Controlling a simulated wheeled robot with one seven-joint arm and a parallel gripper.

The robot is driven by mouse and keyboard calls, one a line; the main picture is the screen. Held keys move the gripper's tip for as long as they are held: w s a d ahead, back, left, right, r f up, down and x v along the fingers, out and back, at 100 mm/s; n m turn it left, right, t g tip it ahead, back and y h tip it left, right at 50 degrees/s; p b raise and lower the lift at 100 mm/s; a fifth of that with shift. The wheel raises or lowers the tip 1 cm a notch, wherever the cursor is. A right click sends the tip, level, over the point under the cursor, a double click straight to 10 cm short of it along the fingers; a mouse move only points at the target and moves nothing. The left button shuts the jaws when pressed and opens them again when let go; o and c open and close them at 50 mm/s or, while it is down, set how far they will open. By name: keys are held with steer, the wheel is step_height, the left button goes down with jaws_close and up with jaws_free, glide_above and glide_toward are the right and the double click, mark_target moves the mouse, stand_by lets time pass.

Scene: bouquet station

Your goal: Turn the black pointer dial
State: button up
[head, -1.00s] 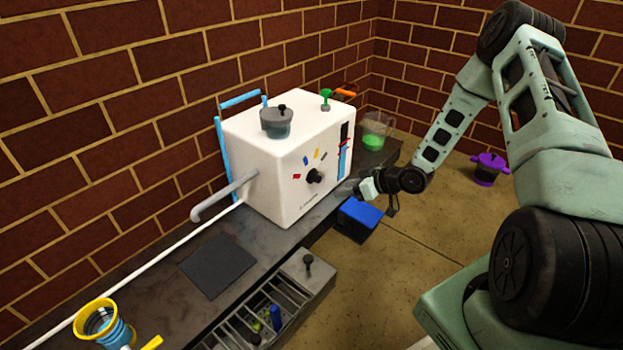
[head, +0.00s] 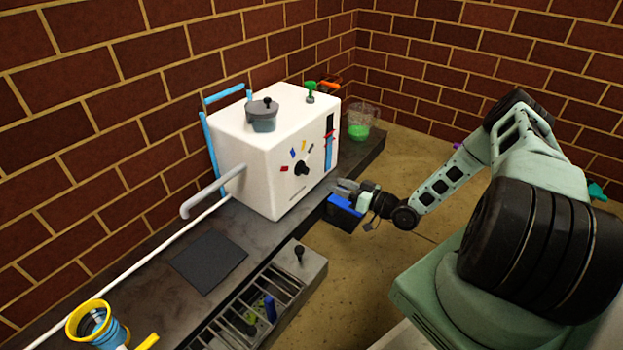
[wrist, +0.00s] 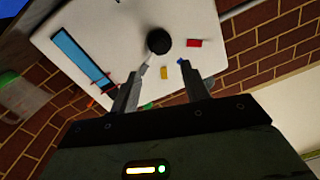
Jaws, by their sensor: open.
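The black pointer dial (head: 302,168) is on the front face of the white machine (head: 262,170). Red, blue, yellow and grey marks fan out around it. In the wrist view the dial (wrist: 159,41) is a dark round knob near the top, beyond the fingertips, with a grey mark below left and a yellow mark below. My gripper (head: 340,186) is in front of the machine, to the right of and below the dial in the head view. Its two fingers (wrist: 160,78) are apart and empty, pointing toward the panel, not around the dial.
A blue-topped box (head: 345,205) is close below my gripper. A slotted rack (head: 313,268) and a dark mat (head: 209,262) lie in front of the machine. A grey spout (head: 200,198) sticks out left. A clear beaker with green liquid (head: 358,131) stands behind right.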

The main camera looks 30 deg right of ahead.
mark_target(308, 172)
steer(key=shift+b+x, duration=1.95)
steer(key=shift+x, duration=3.3)
steer(key=c, duration=1)
